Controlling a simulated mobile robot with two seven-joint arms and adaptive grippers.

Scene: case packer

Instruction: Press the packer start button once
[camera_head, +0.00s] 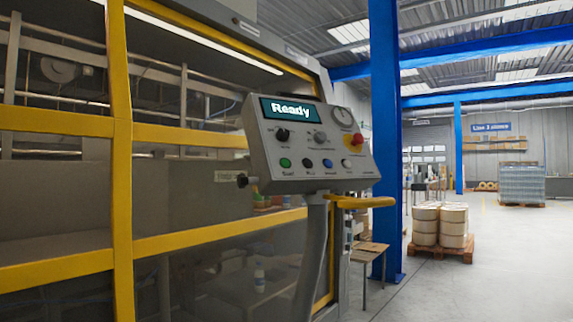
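A grey control panel (258,150) stands on a grey post (311,255) in the middle of the head view. Its screen (291,109) reads "Ready". A green button (285,163) sits at the lower left of the panel, with a small label below it that seems to read "Start". Two knobs, a round gauge (343,117) and a red and yellow emergency stop (355,141) sit above that row. Neither of my grippers is in view.
The yellow-framed packer machine (121,190) fills the left side. A yellow handle (364,202) juts out right below the panel. A blue column (384,120), a pallet of drums (441,228) and open floor lie to the right.

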